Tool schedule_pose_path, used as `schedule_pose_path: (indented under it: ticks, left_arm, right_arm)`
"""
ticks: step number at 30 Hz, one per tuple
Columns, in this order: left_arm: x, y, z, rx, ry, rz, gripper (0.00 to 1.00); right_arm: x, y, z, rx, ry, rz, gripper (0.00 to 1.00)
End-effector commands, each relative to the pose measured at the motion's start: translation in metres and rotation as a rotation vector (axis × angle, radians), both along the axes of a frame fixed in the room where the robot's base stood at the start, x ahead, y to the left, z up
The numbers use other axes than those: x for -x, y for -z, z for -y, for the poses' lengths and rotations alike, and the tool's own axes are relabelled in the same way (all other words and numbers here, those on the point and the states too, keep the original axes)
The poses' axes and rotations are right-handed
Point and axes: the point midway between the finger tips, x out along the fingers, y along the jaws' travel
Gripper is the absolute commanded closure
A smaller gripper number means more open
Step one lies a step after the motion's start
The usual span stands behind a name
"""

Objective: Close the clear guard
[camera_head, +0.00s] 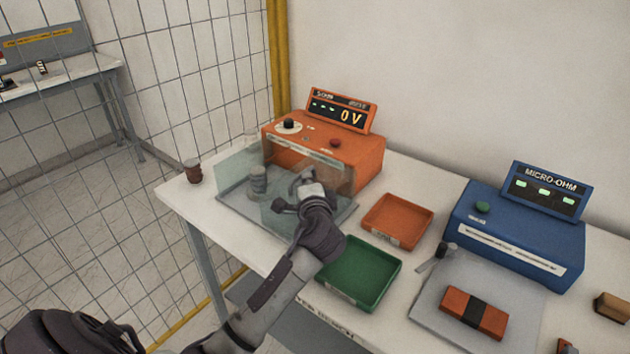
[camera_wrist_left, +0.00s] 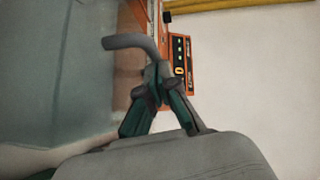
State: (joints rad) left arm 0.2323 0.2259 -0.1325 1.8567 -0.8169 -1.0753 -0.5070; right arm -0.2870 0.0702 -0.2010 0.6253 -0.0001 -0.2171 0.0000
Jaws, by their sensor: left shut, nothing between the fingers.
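The clear guard (camera_head: 238,166) is a set of see-through greenish panels around a grey plate (camera_head: 233,196) in front of the orange tester. A grey ribbed post (camera_head: 258,182) stands inside it. My left gripper (camera_head: 307,190) is at the guard's right front side, overlapping its panel in the head view. In the left wrist view the left gripper's fingertips (camera_wrist_left: 157,82) are together and empty, close to a bent grey bar (camera_wrist_left: 133,42). Whether they touch the bar I cannot tell. My arm hides part of the guard's front. My right gripper is not in view.
The orange tester (camera_head: 365,152) reads 0 V. An orange tray (camera_head: 397,219) and a green tray (camera_head: 360,271) lie right of my left arm. A blue micro-ohm meter (camera_head: 520,231) stands at right. A small brown part (camera_head: 193,171) sits near the table's left corner.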

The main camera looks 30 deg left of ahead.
Motion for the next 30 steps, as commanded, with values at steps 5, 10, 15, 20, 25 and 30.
schedule_pose_path:
  ticks: [5,10,15,20,25,30]
  left_arm:
    - [0.000,0.001,0.000,0.001,0.000,-0.001,1.00]
    - [0.000,0.000,-0.001,0.001,0.000,-0.001,1.00]
    - [-0.001,-0.001,-0.017,-0.001,-0.001,-0.001,1.00]
    - [-0.003,-0.002,-0.052,-0.002,-0.004,-0.001,1.00]
    - [-0.007,-0.002,-0.097,-0.002,-0.005,-0.002,1.00]
    - [-0.010,-0.001,-0.137,-0.003,-0.004,-0.001,1.00]
  right_arm:
    - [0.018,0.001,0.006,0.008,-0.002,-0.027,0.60]
    - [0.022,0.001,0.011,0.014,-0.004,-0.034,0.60]
    - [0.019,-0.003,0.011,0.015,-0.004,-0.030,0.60]
    - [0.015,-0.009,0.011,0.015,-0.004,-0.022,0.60]
    - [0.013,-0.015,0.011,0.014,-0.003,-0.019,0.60]
    - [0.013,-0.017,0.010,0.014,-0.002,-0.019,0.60]
